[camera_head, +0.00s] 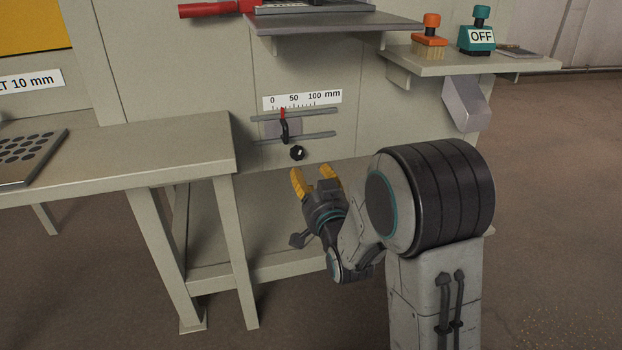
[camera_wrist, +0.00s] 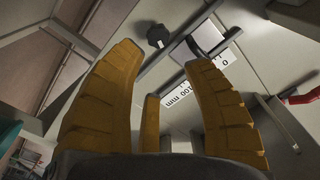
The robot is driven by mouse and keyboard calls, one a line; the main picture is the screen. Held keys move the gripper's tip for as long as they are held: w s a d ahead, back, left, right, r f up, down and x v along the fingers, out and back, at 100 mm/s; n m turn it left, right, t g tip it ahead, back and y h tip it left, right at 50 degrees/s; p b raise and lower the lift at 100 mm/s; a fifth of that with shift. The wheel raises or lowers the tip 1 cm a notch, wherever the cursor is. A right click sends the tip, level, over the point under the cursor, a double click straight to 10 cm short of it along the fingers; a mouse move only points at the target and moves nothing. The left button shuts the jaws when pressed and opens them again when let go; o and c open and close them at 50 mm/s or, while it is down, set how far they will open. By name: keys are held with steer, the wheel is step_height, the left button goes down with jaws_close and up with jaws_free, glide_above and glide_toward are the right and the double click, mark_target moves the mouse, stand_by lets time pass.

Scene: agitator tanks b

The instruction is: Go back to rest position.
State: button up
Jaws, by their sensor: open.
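My gripper (camera_head: 316,182) is open and empty, with yellow-orange fingers pointing up toward the machine's front panel. It stands in front of and a little below the black knob (camera_head: 297,153) and the slider (camera_head: 284,128) on its two rails. In the wrist view the spread fingers of my gripper (camera_wrist: 165,90) frame the 0–100 mm scale (camera_wrist: 185,90), with the black knob (camera_wrist: 158,36) beyond the fingertips. The fingers appear apart from the knob. My arm is folded, with the elbow high at the right in the head view.
A side table (camera_head: 180,150) with a perforated plate (camera_head: 28,155) stands at left. Above are a grey shelf (camera_head: 340,24) and a red handle (camera_head: 215,9). At right a shelf (camera_head: 470,62) holds an orange-topped brush (camera_head: 430,38) and a teal OFF block (camera_head: 477,38). Open floor lies right.

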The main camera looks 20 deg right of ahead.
steer(key=shift+r, duration=0.1)
steer(key=s+r+n+g+p, duration=0.1)
steer(key=s+r+g+p, duration=0.25)
steer(key=r+p, duration=0.5)
steer(key=s+r+n+g+p, duration=0.1)
steer(key=s+r+g+p, duration=0.1)
steer(key=s+r+p, duration=0.5)
steer(key=s+r+n+g+p, duration=0.4)
steer(key=s+r+g+p, duration=0.5)
steer(key=s+r+p, duration=1.1)
steer(key=s+p, duration=0.2)
steer(key=p, duration=0.4)
steer(key=shift+s+r+p, duration=0.25)
steer(key=shift+s+p, duration=0.15)
